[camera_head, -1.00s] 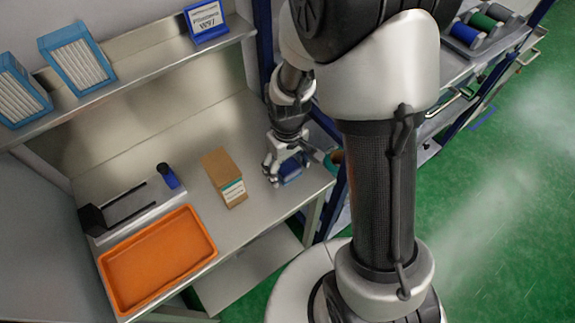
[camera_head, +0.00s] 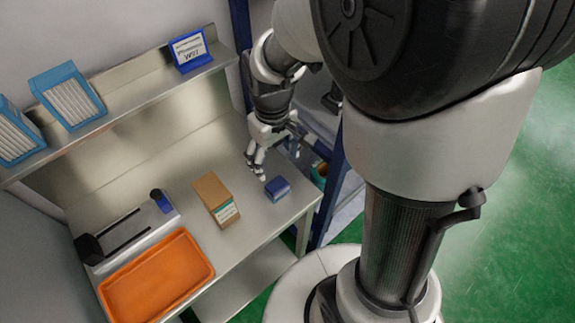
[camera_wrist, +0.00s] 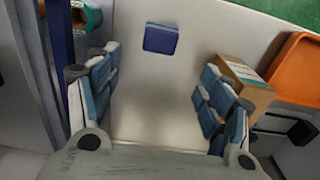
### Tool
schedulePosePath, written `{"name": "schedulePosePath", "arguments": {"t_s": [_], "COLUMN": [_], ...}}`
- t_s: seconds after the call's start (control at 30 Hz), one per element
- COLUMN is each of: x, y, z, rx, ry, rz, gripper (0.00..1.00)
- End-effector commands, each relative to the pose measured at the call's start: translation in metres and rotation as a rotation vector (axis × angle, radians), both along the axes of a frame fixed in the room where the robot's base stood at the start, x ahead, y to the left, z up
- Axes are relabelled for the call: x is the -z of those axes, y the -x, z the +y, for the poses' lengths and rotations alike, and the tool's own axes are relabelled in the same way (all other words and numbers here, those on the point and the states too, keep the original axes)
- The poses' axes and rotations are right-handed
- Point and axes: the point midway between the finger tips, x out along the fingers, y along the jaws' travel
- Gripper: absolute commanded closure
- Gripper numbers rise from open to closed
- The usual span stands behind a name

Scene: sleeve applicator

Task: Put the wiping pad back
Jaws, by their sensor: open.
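The blue wiping pad (camera_head: 277,188) lies on the metal bench top, right of the cardboard box and near the bench's right end. It also shows in the wrist view (camera_wrist: 161,38), beyond the fingertips and between their lines. My gripper (camera_head: 277,160) is above the bench, behind the pad and apart from it. In the wrist view my gripper (camera_wrist: 158,85) is open, with its fingers wide apart and nothing between them.
A cardboard box (camera_head: 212,196) stands left of the pad. An orange tray (camera_head: 155,277) and a grey fixture with black rails (camera_head: 130,231) are further left. A shelf holds blue-framed boxes (camera_head: 68,97) and a blue sign (camera_head: 190,50). A blue post (camera_head: 331,175) stands at the bench's right end.

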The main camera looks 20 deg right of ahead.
Motion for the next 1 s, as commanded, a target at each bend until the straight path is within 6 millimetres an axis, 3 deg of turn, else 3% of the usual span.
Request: {"name": "schedulePosePath", "arguments": {"t_s": [0.2, 0.4, 0.63, 1.0], "x": [-0.077, -0.125, -0.142, -0.144], "y": [0.042, 0.098, 0.14, 0.148], "z": [-0.001, -0.002, -0.002, -0.002], "rx": [0.098, 0.199, 0.276, 0.292], "ry": [-0.009, -0.031, -0.056, -0.061], "rz": [-0.141, -0.27, -0.361, -0.379], "gripper": [0.27, 0.27, 0.27, 0.27]}}
